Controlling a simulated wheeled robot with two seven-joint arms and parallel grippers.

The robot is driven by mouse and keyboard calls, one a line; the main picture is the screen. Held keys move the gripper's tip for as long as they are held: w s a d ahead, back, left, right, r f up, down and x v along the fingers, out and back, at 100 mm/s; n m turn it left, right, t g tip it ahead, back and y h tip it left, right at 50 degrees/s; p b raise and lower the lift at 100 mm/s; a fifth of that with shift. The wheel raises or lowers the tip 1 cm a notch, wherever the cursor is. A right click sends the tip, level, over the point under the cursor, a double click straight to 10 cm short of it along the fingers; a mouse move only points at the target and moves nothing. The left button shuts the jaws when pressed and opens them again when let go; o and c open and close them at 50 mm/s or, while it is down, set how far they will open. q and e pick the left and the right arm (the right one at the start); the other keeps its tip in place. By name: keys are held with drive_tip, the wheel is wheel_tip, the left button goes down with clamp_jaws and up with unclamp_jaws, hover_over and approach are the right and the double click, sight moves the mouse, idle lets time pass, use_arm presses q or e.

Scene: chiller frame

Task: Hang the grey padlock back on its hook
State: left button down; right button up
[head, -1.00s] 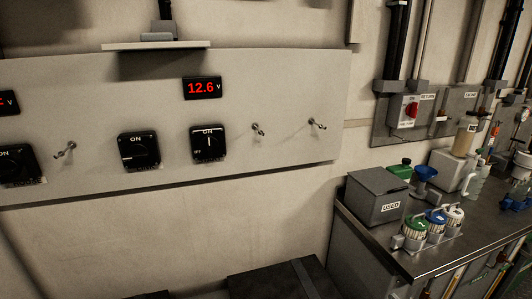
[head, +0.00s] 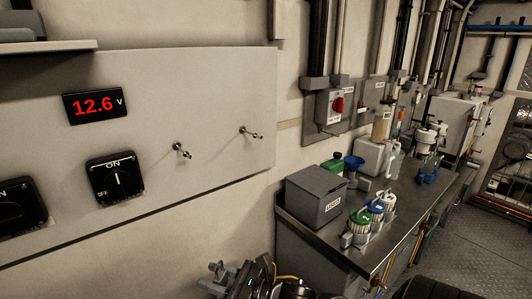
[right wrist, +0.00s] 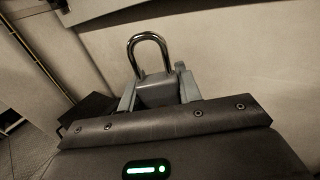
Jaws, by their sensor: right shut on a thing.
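The grey padlock (right wrist: 156,92) is between the fingers of my right gripper (right wrist: 158,88) in the right wrist view. Its shiny shackle (right wrist: 149,40) points up, clear of the fingers. In the head view my right gripper (head: 232,278) is low at the bottom edge, below the wall panel; the padlock is hard to make out there. Two bare metal hooks stick out of the panel: a left one (head: 181,151) and a right one (head: 250,132). Both are well above the gripper. My left gripper is not in view.
The pale panel (head: 225,95) carries a red 12.6 V display (head: 94,105) and black rotary switches (head: 111,178). On the right, a steel bench (head: 330,232) holds a grey box (head: 318,196) and several capped bottles. The wall before the hooks is clear.

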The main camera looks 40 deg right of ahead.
drive_tip(key=w+d+r+m+h+p, duration=0.1)
drive_tip(key=d+r+m+h+p, duration=0.1)
drive_tip(key=d+r, duration=0.5)
drive_tip(key=w+d+r+m+t+h+p, duration=0.1)
drive_tip(key=w+d+r+m+h+p, duration=0.1)
drive_tip(key=d+r+h+p, duration=0.2)
drive_tip(key=w+d+r+m+t+h+p, duration=0.1)
drive_tip(key=d+r+h+p, duration=0.3)
drive_tip(key=d+r, duration=0.6)
drive_tip(key=d+m, duration=0.1)
drive_tip(key=d, duration=0.2)
drive_tip(key=shift+w+d+r+m, duration=0.25)
drive_tip(key=shift+w+r+m, duration=0.05)
drive_tip(key=shift+r, duration=0.1)
drive_tip(key=shift+w, duration=0.1)
drive_tip(key=w+f+b, duration=0.1)
drive_tip(key=w+b, duration=0.1)
drive_tip(key=w, duration=0.7)
drive_tip(key=shift+d+f, duration=0.4)
drive_tip(key=shift+d, duration=0.05)
drive_tip(key=shift+w, duration=0.1)
